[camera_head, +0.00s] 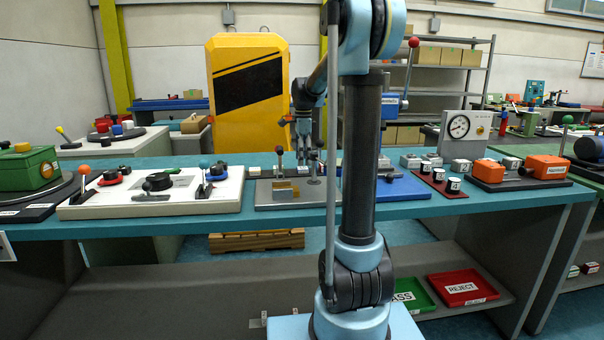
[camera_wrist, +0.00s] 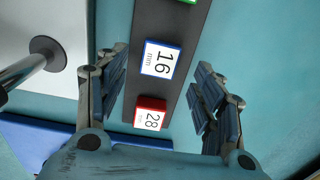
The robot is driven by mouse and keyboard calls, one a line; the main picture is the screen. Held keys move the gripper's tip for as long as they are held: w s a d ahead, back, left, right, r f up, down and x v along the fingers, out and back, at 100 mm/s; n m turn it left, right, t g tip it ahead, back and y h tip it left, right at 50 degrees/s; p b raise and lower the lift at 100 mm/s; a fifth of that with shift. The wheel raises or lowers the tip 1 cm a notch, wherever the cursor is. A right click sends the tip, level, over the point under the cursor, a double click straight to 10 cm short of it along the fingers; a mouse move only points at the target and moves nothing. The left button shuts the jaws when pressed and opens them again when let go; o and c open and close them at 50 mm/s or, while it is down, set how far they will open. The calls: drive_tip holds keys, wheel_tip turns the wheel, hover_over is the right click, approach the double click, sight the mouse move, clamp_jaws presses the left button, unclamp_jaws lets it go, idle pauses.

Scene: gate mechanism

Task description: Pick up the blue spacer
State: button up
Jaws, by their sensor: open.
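The blue spacer (camera_wrist: 161,60) shows in the wrist view as a square block with blue edges and a white top marked 16 mm. It sits on a dark strip (camera_wrist: 150,20), between a red spacer (camera_wrist: 151,115) marked 28 and a green one (camera_wrist: 188,1) cut by the top edge. My gripper (camera_wrist: 161,88) is open and empty, its fingers on either side of the strip, apart from the blue spacer. In the head view my gripper (camera_head: 311,165) points down over the bench; I cannot make out the blue spacer there, where my arm hides part of the bench.
A grey plate (camera_head: 268,201) with levers and a blue base (camera_head: 408,187) stand on the teal bench (camera_head: 300,219). A white panel (camera_head: 215,205) with knobs is at left. In the wrist view a metal rod (camera_wrist: 25,70) rises at left. Bare teal surface lies at right.

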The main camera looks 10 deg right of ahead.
drive_tip(key=shift+f, duration=1.75)
drive_tip(key=shift+c, duration=0.6)
drive_tip(key=shift+a, duration=0.1)
drive_tip(key=c, duration=1)
drive_tip(key=shift+c, duration=0.2)
wheel_tip(320, 180, up, 24)
hover_over(302, 168)
wheel_tip(302, 168, down, 14)
